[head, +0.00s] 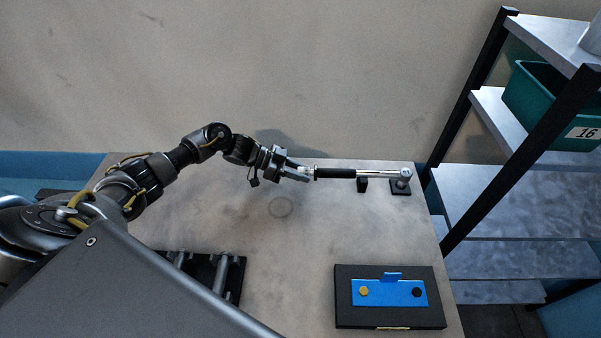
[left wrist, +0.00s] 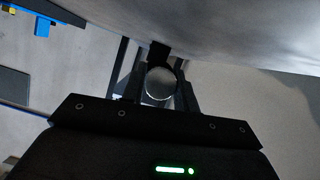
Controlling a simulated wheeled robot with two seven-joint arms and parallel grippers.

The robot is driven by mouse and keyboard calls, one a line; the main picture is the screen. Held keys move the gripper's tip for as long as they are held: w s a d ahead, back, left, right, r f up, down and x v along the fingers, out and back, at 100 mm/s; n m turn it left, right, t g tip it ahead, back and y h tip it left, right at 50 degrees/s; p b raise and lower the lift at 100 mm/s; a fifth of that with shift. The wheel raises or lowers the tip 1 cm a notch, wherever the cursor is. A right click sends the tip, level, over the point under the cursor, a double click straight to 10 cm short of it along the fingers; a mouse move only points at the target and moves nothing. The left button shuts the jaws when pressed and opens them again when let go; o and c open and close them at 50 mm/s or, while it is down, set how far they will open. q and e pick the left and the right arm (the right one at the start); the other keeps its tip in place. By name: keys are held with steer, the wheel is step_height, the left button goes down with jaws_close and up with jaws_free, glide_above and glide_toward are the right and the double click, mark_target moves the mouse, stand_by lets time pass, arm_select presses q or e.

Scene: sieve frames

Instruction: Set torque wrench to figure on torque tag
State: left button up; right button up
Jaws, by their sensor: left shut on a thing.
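The torque wrench (head: 338,173) lies across the back of the table, with a black grip at its left and a silver shaft and head at its right. Its head is at a small black stand (head: 400,186) and its shaft crosses a black rest (head: 362,185). My left gripper (head: 303,173) is shut on the left end of the wrench. In the left wrist view a round silver end (left wrist: 160,84) shows between the fingers. No torque tag with a readable figure shows, and the wrench scale is too small to read. My right gripper is not in view.
A black box with a blue plate (head: 390,293) stands at the table's front right. A dark rack with grey posts (head: 205,275) is at the front left. A shelf unit (head: 500,205) with a green bin (head: 545,105) labelled 16 stands right of the table. The table (head: 300,250) is clear in the middle.

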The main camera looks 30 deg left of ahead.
arm_select(q)
steer(key=shift+n, duration=0.4)
steer(key=shift+g, duration=0.3)
steer(key=o, duration=1)
steer(key=b+v, duration=0.2)
steer(key=v, duration=0.3)
steer(key=b+v, duration=0.2)
steer(key=v, duration=0.3)
steer(key=shift+f, duration=0.25)
steer(key=shift+s+a+r, duration=0.2)
steer(key=shift+a+r, duration=0.05)
steer(key=shift+a, duration=0.15)
